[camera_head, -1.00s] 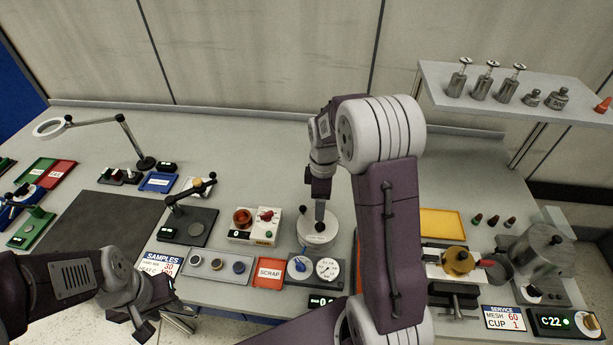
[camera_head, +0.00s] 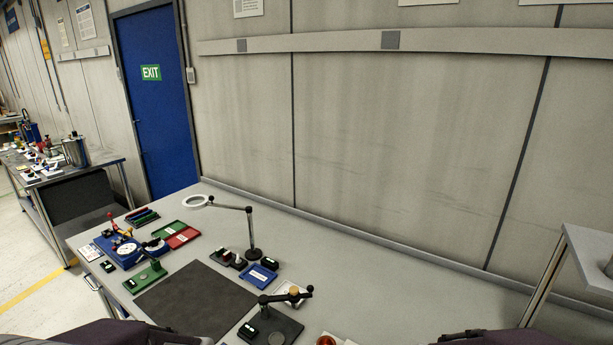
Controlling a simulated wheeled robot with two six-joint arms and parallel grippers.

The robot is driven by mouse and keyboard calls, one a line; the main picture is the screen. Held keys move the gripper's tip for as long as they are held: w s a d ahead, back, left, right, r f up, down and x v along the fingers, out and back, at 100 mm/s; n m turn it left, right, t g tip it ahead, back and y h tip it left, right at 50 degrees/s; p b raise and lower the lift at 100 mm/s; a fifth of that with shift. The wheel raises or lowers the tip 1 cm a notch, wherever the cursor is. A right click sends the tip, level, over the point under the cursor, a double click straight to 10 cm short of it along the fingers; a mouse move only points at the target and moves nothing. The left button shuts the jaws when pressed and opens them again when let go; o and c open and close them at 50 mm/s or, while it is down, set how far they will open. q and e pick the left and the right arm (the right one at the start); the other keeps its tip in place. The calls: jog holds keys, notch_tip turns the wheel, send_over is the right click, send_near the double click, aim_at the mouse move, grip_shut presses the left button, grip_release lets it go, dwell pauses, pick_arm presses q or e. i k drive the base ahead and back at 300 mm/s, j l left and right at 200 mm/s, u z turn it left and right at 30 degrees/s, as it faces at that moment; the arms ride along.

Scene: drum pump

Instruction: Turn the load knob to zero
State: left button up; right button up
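I cannot make out a load knob in this view. Only the top of a device with a red round part (camera_head: 326,340) shows at the bottom edge, and the rest of it is cut off. The blue knob beside a dial, seen a second ago, is outside the picture now. Neither gripper is in view; only dark purple parts of my own arms show along the bottom edge.
The bench holds a dark mat (camera_head: 196,300), a magnifier lamp (camera_head: 252,246), a blue tray (camera_head: 261,274), green (camera_head: 193,228) and red (camera_head: 182,237) trays, and a black stand (camera_head: 272,328). The back of the bench is clear. A shelf (camera_head: 590,255) stands at right.

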aim_at(155, 243)
jog(key=k+j+u, duration=0.15)
jog(key=j, duration=0.55)
jog(key=j+u, duration=0.15)
jog(key=j, duration=0.55)
jog(key=i+j+u, duration=0.15)
jog(key=i+j, duration=0.25)
jog(key=j, duration=0.25)
jog(key=i+j+u, duration=0.15)
jog(key=i+j, duration=0.25)
jog(key=j, duration=0.25)
jog(key=i+j+u, duration=0.15)
jog(key=i+j, duration=0.35)
jog(key=i+l+u, duration=0.15)
jog(key=i, duration=0.35)
jog(key=i+l+u, duration=0.15)
jog(key=i, duration=0.35)
